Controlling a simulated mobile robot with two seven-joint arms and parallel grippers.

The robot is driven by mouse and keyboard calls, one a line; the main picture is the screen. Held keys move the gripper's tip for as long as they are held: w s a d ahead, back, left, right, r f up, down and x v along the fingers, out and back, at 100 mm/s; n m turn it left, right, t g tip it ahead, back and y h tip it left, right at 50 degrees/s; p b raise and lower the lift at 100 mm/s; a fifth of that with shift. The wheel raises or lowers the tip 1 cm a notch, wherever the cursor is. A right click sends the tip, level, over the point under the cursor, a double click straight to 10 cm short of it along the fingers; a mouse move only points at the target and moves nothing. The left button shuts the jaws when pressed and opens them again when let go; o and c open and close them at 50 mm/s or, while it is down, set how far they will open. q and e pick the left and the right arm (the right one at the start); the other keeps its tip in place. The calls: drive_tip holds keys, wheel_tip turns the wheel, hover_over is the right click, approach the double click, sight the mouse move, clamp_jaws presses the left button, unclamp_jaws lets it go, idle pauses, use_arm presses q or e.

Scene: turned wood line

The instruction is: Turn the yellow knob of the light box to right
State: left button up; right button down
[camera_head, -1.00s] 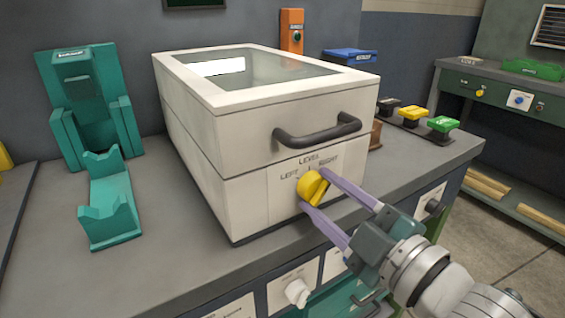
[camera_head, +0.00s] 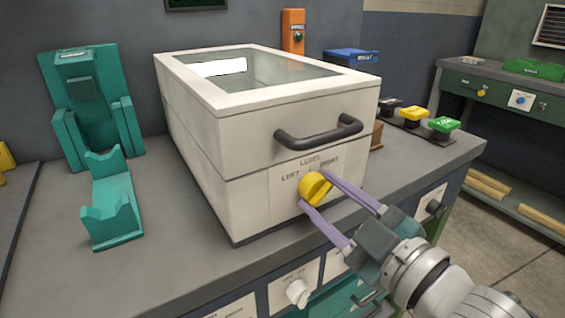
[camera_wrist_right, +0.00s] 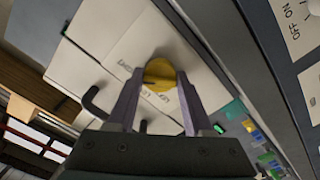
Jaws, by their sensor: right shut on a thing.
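The light box (camera_head: 210,165) is a white box with a glass top and a dark bar handle (camera_head: 318,133), standing on the grey bench. Its yellow knob (camera_head: 315,188) is on the front panel, under the printed words LEVEL, LEFT and RIGHT. My right gripper (camera_head: 316,190) is shut on the yellow knob, one purple finger on each side. In the right wrist view the yellow knob (camera_wrist_right: 159,74) sits between the two fingertips. The knob's exact pointing direction is hard to read. My left gripper is not in view.
A teal stand (camera_head: 90,110) and teal cradle (camera_head: 110,212) stand left of the box. Yellow (camera_head: 413,113) and green (camera_head: 444,125) buttons stand at the right. A white knob (camera_head: 297,292) sits on the bench front below.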

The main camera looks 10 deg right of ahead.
drive_tip(key=shift+c, duration=1.5)
unclamp_jaws()
drive_tip(key=shift+s, duration=0.1)
drive_tip(key=shift+s+d, duration=0.2)
drive_tip(key=shift+s, duration=0.15)
drive_tip(key=p+v, duration=0.1)
drive_tip(key=v, duration=0.8)
